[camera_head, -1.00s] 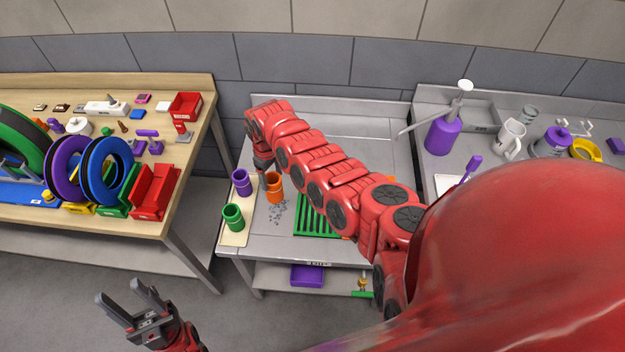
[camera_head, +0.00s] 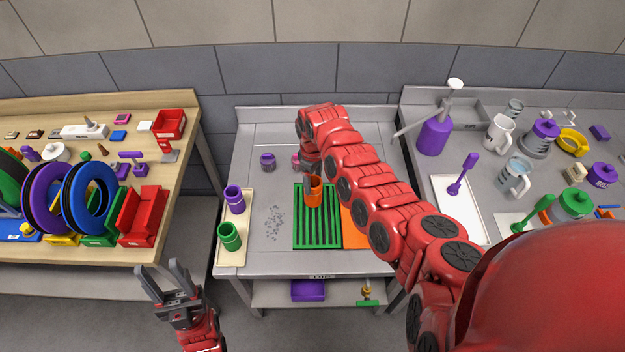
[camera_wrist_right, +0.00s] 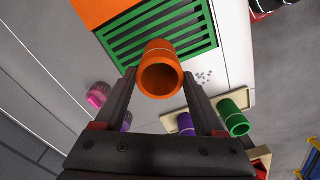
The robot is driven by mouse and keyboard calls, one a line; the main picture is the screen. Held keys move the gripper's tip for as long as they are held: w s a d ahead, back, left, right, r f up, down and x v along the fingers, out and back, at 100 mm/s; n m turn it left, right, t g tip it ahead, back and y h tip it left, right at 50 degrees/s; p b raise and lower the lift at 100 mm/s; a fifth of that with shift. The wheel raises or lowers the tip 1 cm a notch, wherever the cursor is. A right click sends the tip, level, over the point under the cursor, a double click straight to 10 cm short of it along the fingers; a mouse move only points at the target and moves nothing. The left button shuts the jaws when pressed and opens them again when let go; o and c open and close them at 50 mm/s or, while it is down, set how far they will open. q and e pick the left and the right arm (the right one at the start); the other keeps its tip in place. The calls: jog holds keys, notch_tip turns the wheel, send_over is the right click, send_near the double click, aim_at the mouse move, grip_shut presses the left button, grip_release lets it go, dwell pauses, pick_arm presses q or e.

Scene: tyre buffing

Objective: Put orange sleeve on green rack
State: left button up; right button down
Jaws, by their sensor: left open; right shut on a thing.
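The orange sleeve (camera_head: 314,194) is upright over the upper middle part of the slatted green rack (camera_head: 318,242). I cannot tell whether its bottom touches the slats. My right gripper (camera_head: 311,176) is shut on the sleeve, its arm reaching in from the right. In the right wrist view the sleeve (camera_wrist_right: 162,70) shows its open end between the two fingers, with the green rack (camera_wrist_right: 165,28) behind it. My left gripper (camera_head: 171,285) is open and empty, low in front of the benches.
A cream tray (camera_head: 233,210) left of the rack holds a purple sleeve (camera_head: 234,200) and a green sleeve (camera_head: 229,236). Dark bits (camera_head: 274,222) lie between tray and rack. An orange panel (camera_head: 353,228) adjoins the rack's right side. A purple knurled piece (camera_head: 268,162) stands behind.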

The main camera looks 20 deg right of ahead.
notch_tip(320, 180, down, 8)
jog(key=b, duration=0.5)
jog(key=shift+r, duration=0.2)
jog(key=shift+f+b, duration=0.6)
jog(key=shift+b, duration=0.1)
jog(key=shift+c, duration=1.5)
grip_release()
jog(key=o, duration=0.3)
jog(key=shift+c, duration=0.3)
jog(key=shift+r, duration=0.1)
